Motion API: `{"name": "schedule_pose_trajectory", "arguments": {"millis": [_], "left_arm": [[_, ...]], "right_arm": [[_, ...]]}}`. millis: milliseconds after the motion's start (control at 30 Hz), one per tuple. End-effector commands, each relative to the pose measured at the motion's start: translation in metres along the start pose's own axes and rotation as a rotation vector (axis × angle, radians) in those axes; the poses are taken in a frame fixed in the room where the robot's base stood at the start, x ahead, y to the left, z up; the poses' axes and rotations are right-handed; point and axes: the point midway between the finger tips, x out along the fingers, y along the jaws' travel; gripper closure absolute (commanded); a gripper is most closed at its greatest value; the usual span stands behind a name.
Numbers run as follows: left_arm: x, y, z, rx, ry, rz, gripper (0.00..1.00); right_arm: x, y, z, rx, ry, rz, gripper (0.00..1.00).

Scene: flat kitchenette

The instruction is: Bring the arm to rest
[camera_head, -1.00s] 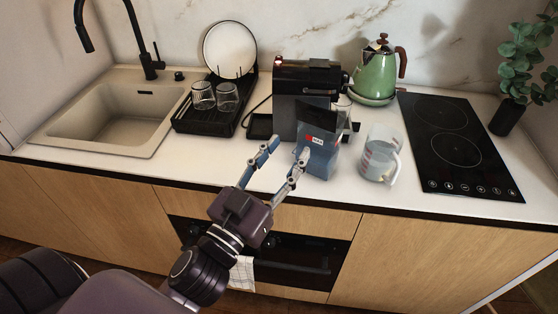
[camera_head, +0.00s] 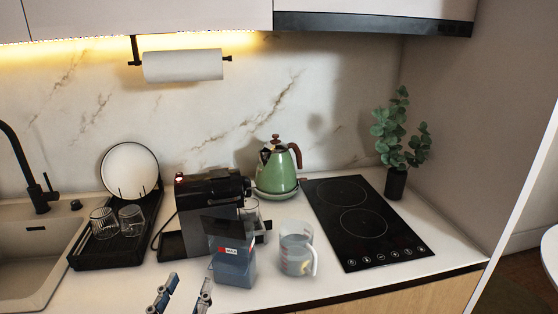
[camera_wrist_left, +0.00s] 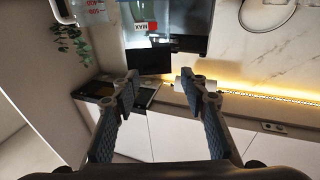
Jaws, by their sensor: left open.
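My left gripper (camera_head: 185,291) shows only by its fingers at the bottom edge of the head view. It is open, with nothing between the fingers, in front of and left of the blue-tinted water container (camera_head: 233,268) with a red label. In the left wrist view the open fingers (camera_wrist_left: 160,88) are spread apart, and the container with its "MAX" label (camera_wrist_left: 140,25) is at the top, clear of them. The container stands upright on the counter in front of the dark coffee machine (camera_head: 190,213). The rest of the left arm is out of the head view. My right gripper is not in view.
A clear measuring jug (camera_head: 296,255) stands right of the container. A green kettle (camera_head: 277,168), black hob (camera_head: 362,222) and plant (camera_head: 396,150) are further right. A drying rack (camera_head: 100,253) with glasses and the sink (camera_head: 25,255) are left.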

Motion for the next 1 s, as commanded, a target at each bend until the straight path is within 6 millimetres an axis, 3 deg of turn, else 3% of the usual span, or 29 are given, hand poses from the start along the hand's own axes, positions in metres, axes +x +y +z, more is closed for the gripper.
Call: {"name": "schedule_pose_trajectory", "arguments": {"millis": [167, 300, 400, 600, 833, 1000], "left_arm": [[-0.011, -0.036, 0.071, 0.009, -0.279, -0.148, 0.59], [-0.044, -0.048, 0.141, 0.030, -0.583, -0.198, 0.59], [-0.077, -0.043, 0.182, 0.044, -0.792, -0.182, 0.59], [-0.139, -0.022, 0.231, 0.076, -1.114, -0.079, 0.59], [-0.205, 0.006, 0.255, 0.105, -1.387, 0.092, 0.59], [-0.199, 0.006, 0.305, 0.107, -1.402, 0.087, 0.59]], "right_arm": [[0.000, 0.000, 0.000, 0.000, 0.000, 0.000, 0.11], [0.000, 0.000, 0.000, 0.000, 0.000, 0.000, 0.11], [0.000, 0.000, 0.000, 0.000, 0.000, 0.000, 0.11], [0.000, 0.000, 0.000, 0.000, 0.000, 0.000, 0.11], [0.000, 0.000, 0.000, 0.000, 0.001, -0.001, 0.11], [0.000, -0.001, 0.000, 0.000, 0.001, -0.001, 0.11]]}}
